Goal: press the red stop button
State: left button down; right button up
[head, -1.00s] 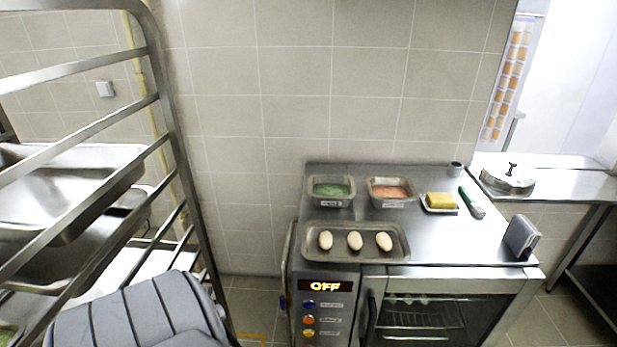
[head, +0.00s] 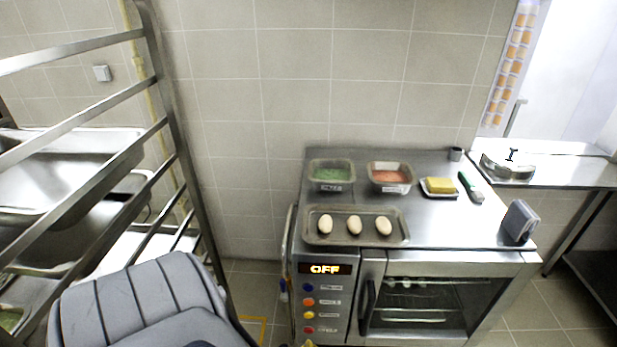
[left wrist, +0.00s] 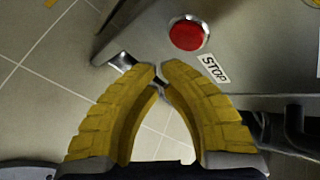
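The red stop button (left wrist: 186,34) is round, in a silver ring, on the oven's front panel beside a white STOP label (left wrist: 215,68). In the head view the red button (head: 308,329) is the lowest of the column, under the OFF display (head: 325,269). My left gripper (left wrist: 161,68) has yellow fingers with their tips nearly together and nothing held between them. The tips appear just below the button in the left wrist view; I cannot tell how far they are from the panel. A bit of yellow fingertip shows at the head view's bottom edge. My right gripper is not in view.
Blue (head: 309,287), orange (head: 308,302) and yellow (head: 308,315) buttons sit above the red one. The oven door handle (head: 368,306) is right of the panel. A tray (head: 312,236) with three egg-like pieces rests on top. A metal rack (head: 170,120) stands left.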

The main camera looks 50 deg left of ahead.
pick_arm(q)
jog(key=shift+s+d, duration=1.15)
jog(key=shift+d, duration=0.1)
